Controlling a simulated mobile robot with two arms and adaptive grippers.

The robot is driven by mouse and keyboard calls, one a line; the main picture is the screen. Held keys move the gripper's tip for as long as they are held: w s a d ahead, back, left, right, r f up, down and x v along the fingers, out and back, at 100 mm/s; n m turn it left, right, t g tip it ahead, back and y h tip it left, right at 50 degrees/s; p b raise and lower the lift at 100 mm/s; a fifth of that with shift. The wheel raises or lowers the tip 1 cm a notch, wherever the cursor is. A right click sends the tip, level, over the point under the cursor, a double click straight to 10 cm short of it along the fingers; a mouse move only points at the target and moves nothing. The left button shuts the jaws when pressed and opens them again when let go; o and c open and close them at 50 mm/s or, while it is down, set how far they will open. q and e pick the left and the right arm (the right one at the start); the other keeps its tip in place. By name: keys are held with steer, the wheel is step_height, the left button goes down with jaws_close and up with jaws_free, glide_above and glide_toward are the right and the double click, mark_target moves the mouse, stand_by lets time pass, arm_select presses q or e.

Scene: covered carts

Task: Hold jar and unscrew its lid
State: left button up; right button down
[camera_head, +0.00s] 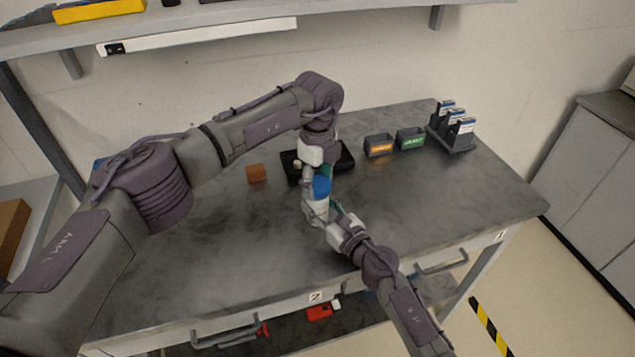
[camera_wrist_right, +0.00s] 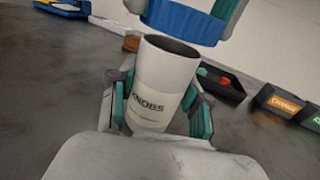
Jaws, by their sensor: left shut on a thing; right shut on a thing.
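The white jar (camera_wrist_right: 165,75) stands upright in the right wrist view, with a label reading "KNOBS" and its dark mouth uncovered. My right gripper (camera_wrist_right: 158,108) is shut on its body, one finger on each side. The blue lid (camera_wrist_right: 185,20) is above the jar's mouth, apart from it and slightly to the right. My left gripper (camera_head: 318,176) is shut on the lid from above. In the head view the lid (camera_head: 321,188) hides the jar's mouth, and the jar (camera_head: 316,208) shows below it over the table.
A black tray (camera_head: 345,162) lies behind the grippers on the grey table (camera_head: 430,200). A brown block (camera_head: 256,173) is to its left. Two dark bins, one orange-labelled (camera_head: 379,146) and one green-labelled (camera_head: 410,139), and a rack (camera_head: 455,137) stand right. The table's right side is clear.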

mark_target(317, 184)
arm_select(q)
steer(key=shift+r, duration=2.05)
arm_select(e)
steer(key=shift+c, duration=2.1)
jaws_free()
